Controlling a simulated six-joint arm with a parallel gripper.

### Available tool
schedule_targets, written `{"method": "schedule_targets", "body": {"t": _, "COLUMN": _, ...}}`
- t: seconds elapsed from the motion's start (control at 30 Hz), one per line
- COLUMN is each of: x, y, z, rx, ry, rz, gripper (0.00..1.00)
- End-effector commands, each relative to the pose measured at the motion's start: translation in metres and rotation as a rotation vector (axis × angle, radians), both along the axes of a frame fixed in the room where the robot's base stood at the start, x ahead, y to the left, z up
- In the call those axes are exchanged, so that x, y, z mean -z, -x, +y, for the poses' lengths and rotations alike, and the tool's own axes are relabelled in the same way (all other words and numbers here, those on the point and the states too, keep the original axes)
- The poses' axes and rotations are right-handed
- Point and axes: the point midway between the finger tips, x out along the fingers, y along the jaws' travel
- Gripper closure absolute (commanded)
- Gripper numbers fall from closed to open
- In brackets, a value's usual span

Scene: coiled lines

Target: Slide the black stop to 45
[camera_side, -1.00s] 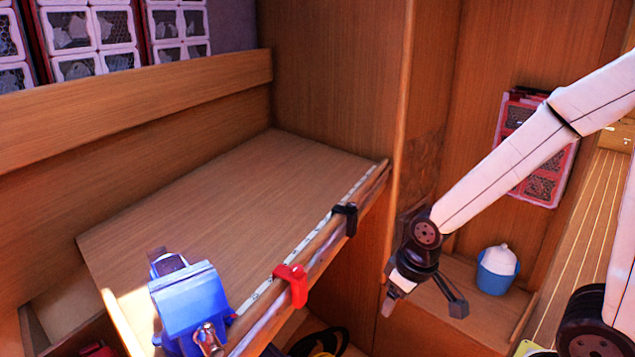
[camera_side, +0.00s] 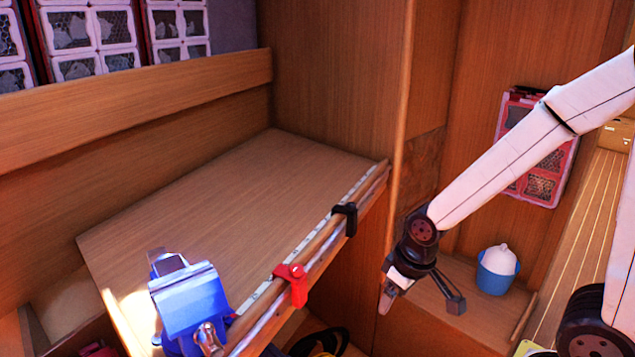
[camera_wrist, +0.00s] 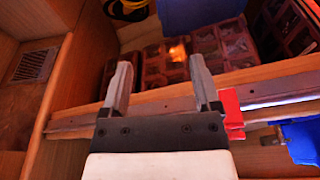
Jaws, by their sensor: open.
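The black stop (camera_side: 347,218) sits on the rail (camera_side: 325,244) along the bench's front edge, toward its far right end in the side view. The red stop (camera_side: 294,283) sits on the same rail, nearer the vise; it also shows in the wrist view (camera_wrist: 232,108), just right of my gripper. A pale scale strip (camera_side: 308,241) runs beside the rail; its numbers are too small to read. My gripper (camera_side: 421,302) is open and empty, to the right of the black stop and apart from it. In the wrist view its two fingers (camera_wrist: 160,80) are spread. I cannot make out the black stop there.
A blue vise (camera_side: 188,300) stands at the bench's near left end. The bench top (camera_side: 220,200) is otherwise clear. A blue pot (camera_side: 496,270) stands on the ledge right of my gripper. A wooden post (camera_side: 400,100) rises behind the rail's far end. Compartment boxes (camera_wrist: 165,65) show in the wrist view.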

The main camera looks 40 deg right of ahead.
Motion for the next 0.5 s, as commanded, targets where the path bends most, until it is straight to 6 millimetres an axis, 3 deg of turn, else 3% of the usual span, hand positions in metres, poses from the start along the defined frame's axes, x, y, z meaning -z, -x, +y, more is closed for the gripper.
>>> {"method": "schedule_targets", "body": {"t": 0.17, "x": -0.008, "y": -0.022, "z": -0.005, "rx": -0.017, "ry": 0.007, "rz": 0.013, "gripper": 0.21}}
{"method": "schedule_targets", "body": {"t": 0.5, "x": -0.037, "y": -0.097, "z": -0.028, "rx": -0.086, "ry": 0.029, "rz": 0.066, "gripper": 0.21}}
